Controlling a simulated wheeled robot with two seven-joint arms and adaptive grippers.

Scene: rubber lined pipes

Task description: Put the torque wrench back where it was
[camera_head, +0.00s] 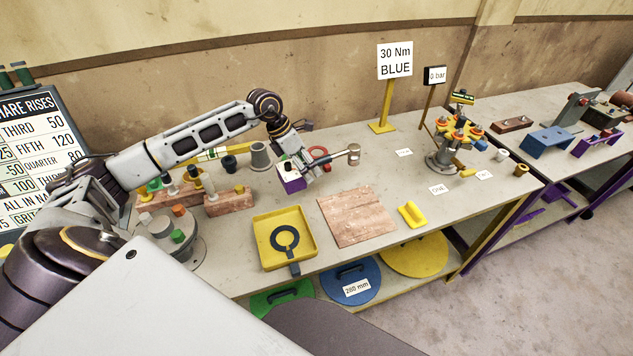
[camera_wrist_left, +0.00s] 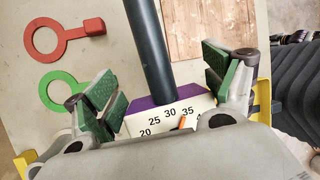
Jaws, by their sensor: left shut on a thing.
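The torque wrench (camera_head: 335,157) has a dark shaft, a metal head at its right end and a purple-and-white scale box at its left end. In the left wrist view, the wrench shaft (camera_wrist_left: 150,45) runs up the picture from the scale box, marked 20, 25, 30 and 35, between the green-padded fingers of the left gripper (camera_wrist_left: 168,88). I cannot tell the gap to the table. My right gripper is not in view.
A red ring spanner (camera_wrist_left: 45,38) and a green one (camera_wrist_left: 60,88) lie close by. A yellow tray (camera_head: 307,258) with a dark ring tool and a brown board (camera_head: 357,215) lie in front. A yellow sign stand (camera_head: 384,105) and a valve fixture (camera_head: 446,160) stand to the right.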

